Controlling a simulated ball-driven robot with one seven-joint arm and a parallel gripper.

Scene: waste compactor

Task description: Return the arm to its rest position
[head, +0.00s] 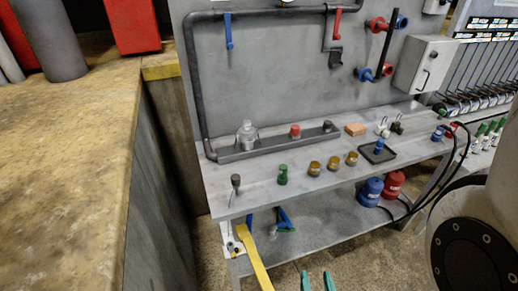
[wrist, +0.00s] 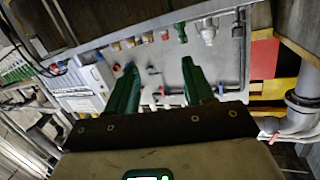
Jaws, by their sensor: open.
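My gripper (head: 317,282) shows only as two green fingertips at the bottom edge of the head view. In the wrist view my gripper (wrist: 160,78) has its two green fingers spread apart with nothing held between them. It is in front of the grey workbench (head: 330,178), apart from it, near the floor in front of the lower shelf in the head view. A large pale link of my arm fills the right edge of the head view. The rest of the arm is out of view.
Bottles, jars and small fittings stand on the bench top. A blue canister (head: 370,191) and a red canister (head: 394,184) sit on the lower shelf, with black hoses at right. A yellow bar (head: 254,258) juts forward. A stone ledge (head: 70,160) is at left.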

